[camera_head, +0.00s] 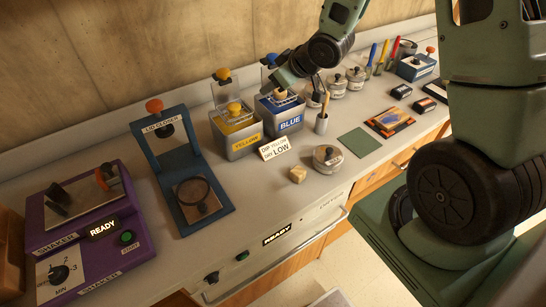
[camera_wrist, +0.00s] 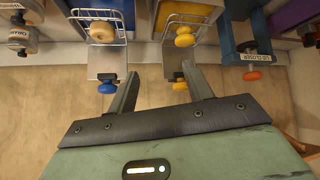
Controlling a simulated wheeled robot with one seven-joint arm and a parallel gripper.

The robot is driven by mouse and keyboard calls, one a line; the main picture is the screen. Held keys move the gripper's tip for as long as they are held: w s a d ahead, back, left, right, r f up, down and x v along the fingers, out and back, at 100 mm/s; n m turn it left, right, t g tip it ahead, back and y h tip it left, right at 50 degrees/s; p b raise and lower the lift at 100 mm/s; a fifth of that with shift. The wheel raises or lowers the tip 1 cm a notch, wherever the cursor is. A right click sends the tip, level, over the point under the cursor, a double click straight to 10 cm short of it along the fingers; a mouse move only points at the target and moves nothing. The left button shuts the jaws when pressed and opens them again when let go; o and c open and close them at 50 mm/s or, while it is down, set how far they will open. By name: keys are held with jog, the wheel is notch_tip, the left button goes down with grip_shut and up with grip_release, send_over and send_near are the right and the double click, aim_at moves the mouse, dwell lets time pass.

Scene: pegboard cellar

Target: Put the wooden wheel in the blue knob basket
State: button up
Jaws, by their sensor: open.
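The wooden wheel (camera_wrist: 102,33) is a pale tan disc lying at the wire basket (camera_wrist: 78,14) of the blue tin (camera_wrist: 100,62) in the wrist view. My gripper (camera_wrist: 160,74) is open and empty. Its fingers are apart from the wheel, which lies ahead and to the left in the wrist view.
The yellow tin (camera_head: 238,135) with its yellow-knobbed basket stands just left of the blue one. A lid closer (camera_head: 182,180) and purple shaker (camera_head: 90,235) are farther left. A small wooden block (camera_head: 298,174) and round tin (camera_head: 327,158) lie in front.

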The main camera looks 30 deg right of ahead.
jog(key=s+a+r+n+g, duration=0.1)
jog(key=s+a+r+g, duration=0.1)
jog(key=s+a, duration=0.55)
jog(key=s+a+r+g, duration=0.2)
jog(key=s+a+r, duration=0.1)
jog(key=s+a, duration=0.4)
jog(key=s+a+r+n+g+h, duration=0.1)
jog(key=s+a+g, duration=0.1)
jog(key=s, duration=0.6)
jog(key=s+a+r+n+g, duration=0.1)
jog(key=s+a+g, duration=0.1)
jog(key=s, duration=0.6)
jog(key=shift+a+r+h, duration=0.2)
jog(key=shift+a+h, duration=0.2)
jog(key=shift+a, duration=0.35)
jog(key=shift+w+f, duration=0.1)
